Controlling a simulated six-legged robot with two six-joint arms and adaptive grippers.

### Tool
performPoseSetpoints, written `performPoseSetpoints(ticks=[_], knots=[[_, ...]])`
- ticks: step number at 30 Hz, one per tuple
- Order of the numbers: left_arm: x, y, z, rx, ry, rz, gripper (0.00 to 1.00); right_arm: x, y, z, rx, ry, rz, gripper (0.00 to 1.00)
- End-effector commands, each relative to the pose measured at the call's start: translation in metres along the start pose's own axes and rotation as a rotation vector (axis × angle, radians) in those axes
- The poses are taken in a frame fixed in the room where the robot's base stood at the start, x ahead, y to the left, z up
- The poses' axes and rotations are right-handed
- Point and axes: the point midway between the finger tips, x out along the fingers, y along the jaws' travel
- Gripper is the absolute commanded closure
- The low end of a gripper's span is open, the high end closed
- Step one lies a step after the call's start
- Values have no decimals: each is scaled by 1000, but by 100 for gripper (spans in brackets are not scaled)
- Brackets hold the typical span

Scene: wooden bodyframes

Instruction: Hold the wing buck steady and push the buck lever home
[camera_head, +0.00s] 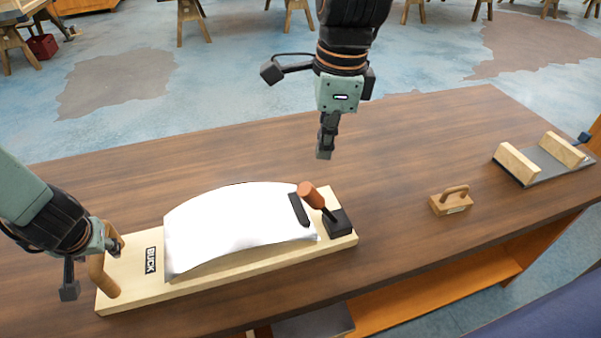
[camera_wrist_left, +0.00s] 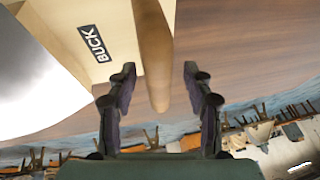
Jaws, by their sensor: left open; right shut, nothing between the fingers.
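The wing buck (camera_head: 130,290) is a pale wooden board marked BUCK with a curved white wing panel (camera_head: 235,225) on it. At its right end, the buck lever (camera_head: 311,195) has an orange-red grip tilted up and left from a black base (camera_head: 337,222). At its left end stands a wooden handle (camera_head: 103,277). My left gripper (camera_head: 114,243) is open at this handle; in the left wrist view the handle (camera_wrist_left: 153,50) reaches between the spread fingers (camera_wrist_left: 160,95). Contact cannot be told. My right gripper (camera_head: 325,150) is shut and empty, pointing down above the table, behind the lever.
The brown table (camera_head: 410,145) has free room behind the buck and to its right. A small wooden block with a handle (camera_head: 452,201) and a grey plate with two wooden blocks (camera_head: 540,165) stand on the right. Trestles stand on the floor beyond.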

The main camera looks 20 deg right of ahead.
Motion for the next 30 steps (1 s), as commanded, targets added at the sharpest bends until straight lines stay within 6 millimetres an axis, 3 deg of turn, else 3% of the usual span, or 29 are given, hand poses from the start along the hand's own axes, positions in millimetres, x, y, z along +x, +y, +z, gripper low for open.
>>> performPoseSetpoints(ticks=[15, 30], knots=[[-92, 0, -1, -1, 4, -3, 49, 0, 0, 0, 0, 0, 0, 100], [-111, 1, 1, -1, -1, -1, 49, 0, 0, 0, -1, 0, 0, 100]])
